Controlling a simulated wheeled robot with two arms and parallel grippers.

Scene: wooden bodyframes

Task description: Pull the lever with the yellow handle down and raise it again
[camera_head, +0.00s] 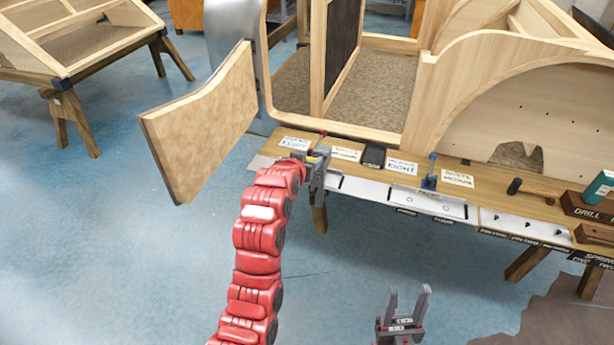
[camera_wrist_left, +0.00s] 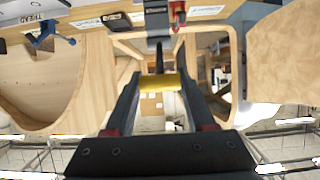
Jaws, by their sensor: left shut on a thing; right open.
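The lever's yellow handle (camera_wrist_left: 160,82) lies crosswise between the fingers of my left gripper (camera_wrist_left: 160,88) in the left wrist view. A dark shaft (camera_wrist_left: 158,58) shows just beyond it. My left gripper (camera_head: 318,160) is shut on the handle at the bench's front edge in the head view, where the fingers mostly hide the lever. My right gripper (camera_head: 408,293) is open and empty, fingers pointing up, low in front of the bench and apart from it.
A wooden bench (camera_head: 345,147) carries paper labels, a blue-topped device (camera_head: 430,180), a hammer (camera_head: 535,191) and a large wooden bodyframe (camera_head: 440,85). A wooden panel (camera_head: 205,120) stands left of my left gripper. Blue floor (camera_head: 130,270) is clear at lower left.

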